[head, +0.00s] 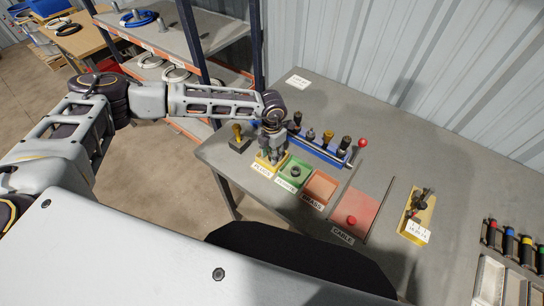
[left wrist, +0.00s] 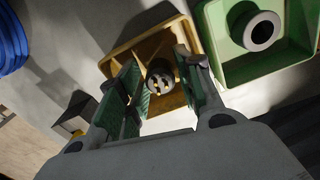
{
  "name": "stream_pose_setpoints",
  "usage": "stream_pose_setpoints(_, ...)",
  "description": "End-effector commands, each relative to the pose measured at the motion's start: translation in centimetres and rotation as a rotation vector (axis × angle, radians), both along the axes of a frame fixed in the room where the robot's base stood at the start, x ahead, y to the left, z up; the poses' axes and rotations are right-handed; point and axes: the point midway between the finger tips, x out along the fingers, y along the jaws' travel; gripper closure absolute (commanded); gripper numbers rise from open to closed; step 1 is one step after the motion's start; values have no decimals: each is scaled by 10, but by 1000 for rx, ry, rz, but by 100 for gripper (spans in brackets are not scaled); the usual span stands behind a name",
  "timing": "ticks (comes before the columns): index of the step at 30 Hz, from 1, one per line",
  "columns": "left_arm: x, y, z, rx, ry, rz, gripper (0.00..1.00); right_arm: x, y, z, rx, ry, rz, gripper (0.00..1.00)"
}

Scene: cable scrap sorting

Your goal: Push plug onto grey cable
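A round dark plug (left wrist: 160,86) with brass-coloured pins shows in the left wrist view, inside or over the yellow bin (left wrist: 116,68). My left gripper (left wrist: 160,72) is open, with one finger on each side of the plug and its fingers pointing down at the bin. In the head view the left gripper (head: 271,142) is over the same yellow bin (head: 262,163) and hides most of its inside. I cannot pick out a grey cable for certain. My right gripper is not in view.
A green bin (head: 291,184) with a dark ring, an orange bin (head: 317,198) and a red tray (head: 374,212) continue the row. A blue-edged rack (head: 318,149) stands behind. A yellow fixture (head: 410,226) is to the right.

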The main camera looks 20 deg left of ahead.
Motion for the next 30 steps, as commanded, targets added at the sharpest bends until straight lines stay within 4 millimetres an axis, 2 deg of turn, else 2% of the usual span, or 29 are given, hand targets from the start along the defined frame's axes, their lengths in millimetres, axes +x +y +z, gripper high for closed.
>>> stream_pose_setpoints(1, 0, 0, 0, 0, 0, 0, 76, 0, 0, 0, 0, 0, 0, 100)
stream_pose_setpoints(7, 0, 0, 0, 0, 0, 0, 100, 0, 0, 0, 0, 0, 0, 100)
stream_pose_setpoints(14, 0, 0, 4, 0, 0, 0, 100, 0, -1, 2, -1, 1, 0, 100)
stream_pose_setpoints(30, 0, 0, 30, 0, 0, 1, 100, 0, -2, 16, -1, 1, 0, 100)
